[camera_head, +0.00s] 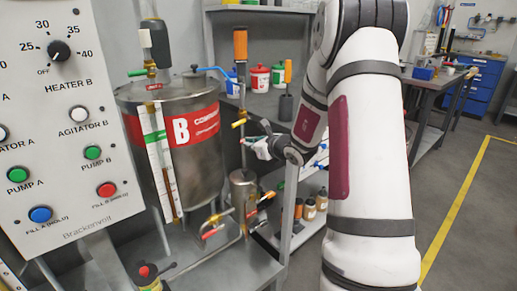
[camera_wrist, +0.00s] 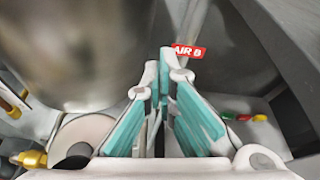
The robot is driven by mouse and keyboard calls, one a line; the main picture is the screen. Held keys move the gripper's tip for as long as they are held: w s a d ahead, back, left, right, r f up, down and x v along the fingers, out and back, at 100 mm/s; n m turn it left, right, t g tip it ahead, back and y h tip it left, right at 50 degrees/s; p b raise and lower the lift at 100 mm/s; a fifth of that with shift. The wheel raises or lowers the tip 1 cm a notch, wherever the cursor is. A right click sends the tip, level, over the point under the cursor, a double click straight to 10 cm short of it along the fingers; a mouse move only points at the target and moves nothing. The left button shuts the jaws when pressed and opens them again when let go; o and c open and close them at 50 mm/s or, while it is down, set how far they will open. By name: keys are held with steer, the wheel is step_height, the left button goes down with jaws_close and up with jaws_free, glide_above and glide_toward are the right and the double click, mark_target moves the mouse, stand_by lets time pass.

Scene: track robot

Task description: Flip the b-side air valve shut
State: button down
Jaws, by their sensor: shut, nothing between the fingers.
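A red label reading AIR B (camera_wrist: 190,51) shows just beyond my fingertips in the wrist view. My gripper (camera_wrist: 172,72) has its teal-padded fingers converged, with nothing held between them. In the head view my gripper (camera_head: 258,147) is right of the steel tank B (camera_head: 195,160), close to a thin upright pipe. A yellow handle (camera_head: 238,123) and a small red part sit on that pipe, near the fingertips. I cannot tell which of these is the air valve's lever, or whether my fingers touch it. The valve's body is not clear in the wrist view.
A control panel (camera_head: 70,120) stands at the left. Shelves with pots (camera_head: 260,78) stand behind. A yellow-handled fitting (camera_wrist: 30,158) is at the wrist view's lower left. Open floor lies right.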

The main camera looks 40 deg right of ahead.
mark_target(241, 122)
steer(key=r, duration=0.1)
steer(key=w+r, duration=0.2)
steer(key=shift+a+r, duration=0.25)
steer(key=shift+a, duration=0.05)
steer(key=shift+w+a+r+b, duration=0.15)
steer(key=shift+r+b, duration=0.05)
steer(key=shift+r, duration=0.3)
steer(key=shift+w+a+r+b, duration=0.1)
steer(key=shift+r+b, duration=0.1)
steer(key=shift+r, duration=0.3)
